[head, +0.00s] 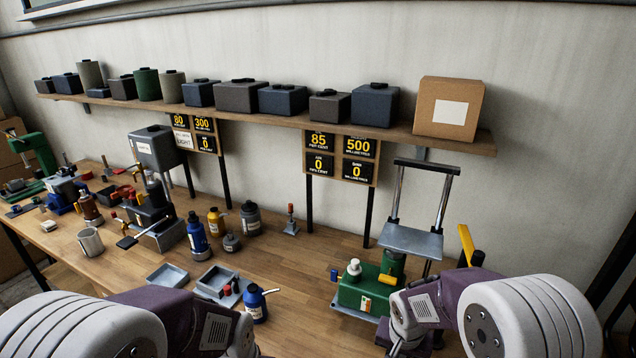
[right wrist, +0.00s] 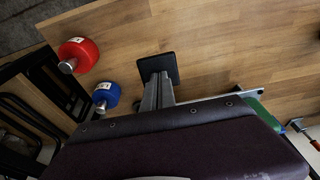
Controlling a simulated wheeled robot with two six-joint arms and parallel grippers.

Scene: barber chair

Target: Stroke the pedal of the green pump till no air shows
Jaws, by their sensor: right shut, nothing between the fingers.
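The green pump (head: 362,294) stands on the bench right of centre in the head view, with a white cap on top and a blue knob at its left. Part of it is hidden behind my right arm. In the right wrist view a green edge (right wrist: 265,112) shows at the right. My right gripper (right wrist: 158,92) is shut and empty, its grey fingers low over the bench at a black plate (right wrist: 158,65). I cannot tell whether that plate is the pedal or whether they touch. My left arm enters at lower left; its gripper is out of view.
A press frame (head: 412,238) and a yellow lever (head: 466,244) stand behind the pump. A red can (right wrist: 78,52) and a blue can (right wrist: 106,95) lie near the fingers. A board (head: 340,156) reads 85, 500, 0 and 0. Grey trays (head: 168,274) and bottles are left.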

